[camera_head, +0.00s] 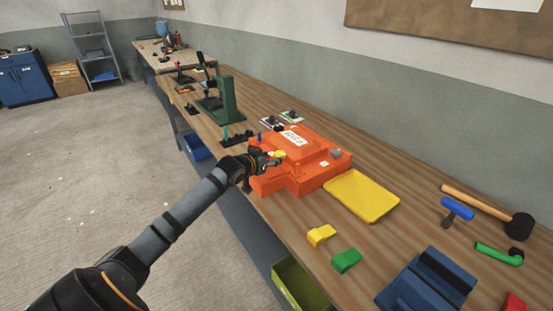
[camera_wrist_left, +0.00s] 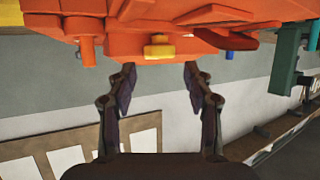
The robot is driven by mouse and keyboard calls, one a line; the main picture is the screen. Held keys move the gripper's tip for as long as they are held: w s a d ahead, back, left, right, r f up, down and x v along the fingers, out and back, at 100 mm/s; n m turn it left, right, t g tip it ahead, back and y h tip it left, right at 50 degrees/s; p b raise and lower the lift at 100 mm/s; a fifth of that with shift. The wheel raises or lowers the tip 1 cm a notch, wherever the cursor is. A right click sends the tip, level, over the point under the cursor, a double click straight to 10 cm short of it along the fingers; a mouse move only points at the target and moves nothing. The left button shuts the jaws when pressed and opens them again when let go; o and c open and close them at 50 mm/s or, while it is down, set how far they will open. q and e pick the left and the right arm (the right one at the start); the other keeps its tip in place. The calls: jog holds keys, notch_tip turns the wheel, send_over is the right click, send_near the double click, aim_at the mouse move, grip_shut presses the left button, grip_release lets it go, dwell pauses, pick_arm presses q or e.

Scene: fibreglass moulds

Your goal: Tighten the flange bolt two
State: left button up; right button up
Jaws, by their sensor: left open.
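The orange mould (camera_head: 316,161) sits on the wooden bench, with a white label on top. A yellow bolt-like piece (camera_head: 278,154) is on its side near my left gripper (camera_head: 264,160). In the left wrist view the yellow piece (camera_wrist_left: 159,46) shows against the orange mould (camera_wrist_left: 130,22), just beyond and between the fingertips of my open left gripper (camera_wrist_left: 158,75). The fingers look apart from it and hold nothing. An orange peg (camera_wrist_left: 87,50) stands out to its left. I cannot tell which number any bolt has. My right gripper is not in view.
A yellow tray (camera_head: 362,196) lies right of the mould. Yellow (camera_head: 320,235) and green (camera_head: 346,261) blocks lie near the front edge. A mallet (camera_head: 519,225) and a blue-handled tool (camera_head: 457,209) lie at the right. A green press (camera_head: 221,104) stands farther back.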

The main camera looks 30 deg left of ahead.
aim_at(277, 156)
pick_arm(q)
jog(key=x, duration=0.4)
jog(key=shift+w+f, duration=0.1)
jog(key=shift+w, duration=0.05)
jog(key=c, duration=0.9)
